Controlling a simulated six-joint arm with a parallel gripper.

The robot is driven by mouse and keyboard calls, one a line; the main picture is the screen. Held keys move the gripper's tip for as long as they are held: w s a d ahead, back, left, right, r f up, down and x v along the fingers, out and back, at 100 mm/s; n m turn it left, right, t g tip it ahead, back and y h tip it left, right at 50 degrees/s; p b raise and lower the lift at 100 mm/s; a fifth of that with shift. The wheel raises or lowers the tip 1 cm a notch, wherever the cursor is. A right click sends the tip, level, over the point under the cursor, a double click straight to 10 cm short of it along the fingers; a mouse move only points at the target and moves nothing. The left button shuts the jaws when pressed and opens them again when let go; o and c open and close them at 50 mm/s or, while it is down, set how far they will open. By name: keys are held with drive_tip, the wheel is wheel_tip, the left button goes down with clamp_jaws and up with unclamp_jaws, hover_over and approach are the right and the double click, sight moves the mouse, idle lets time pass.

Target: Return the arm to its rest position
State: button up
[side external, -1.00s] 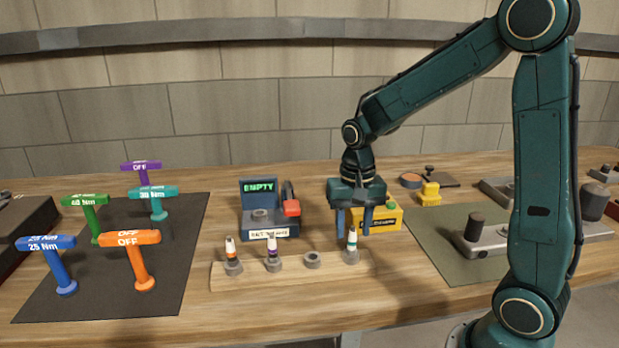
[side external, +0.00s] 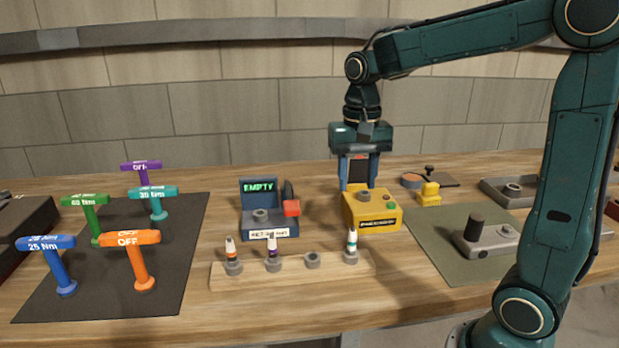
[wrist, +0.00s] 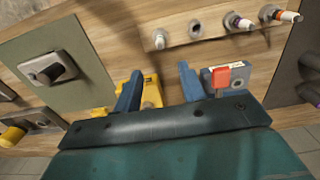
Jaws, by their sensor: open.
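My gripper (side external: 358,187) is open and empty, held in the air above and behind the yellow box (side external: 370,212). Its two blue fingers show spread apart in the wrist view (wrist: 157,92), with the yellow box (wrist: 152,95) partly hidden behind one of them. The wooden rack (side external: 290,272) in front holds several grey sockets, and three of them carry white-tipped plugs: an orange-banded one (side external: 230,246), a purple-banded one (side external: 271,247) and a green-banded one (side external: 352,240). The socket (side external: 312,260) between the purple and green ones has no plug.
A blue tester (side external: 262,224) reading EMPTY stands left of the yellow box. Several coloured T-handled wrenches stand on a dark mat (side external: 100,300) at left. A green mat (side external: 450,262) with a grey block (side external: 488,240) lies at right. The air around my gripper is clear.

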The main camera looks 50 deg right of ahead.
drive_tip(key=s+a+n+t, duration=0.2)
drive_tip(key=s+a+n, duration=0.1)
drive_tip(key=s, duration=0.4)
drive_tip(key=s+a+r+n+t, duration=0.1)
drive_tip(key=s+a+n+t, duration=0.2)
drive_tip(key=s+n, duration=0.3)
drive_tip(key=shift+s+a+t, duration=0.3)
drive_tip(key=shift+s+a, duration=0.05)
drive_tip(key=shift+s, duration=0.6)
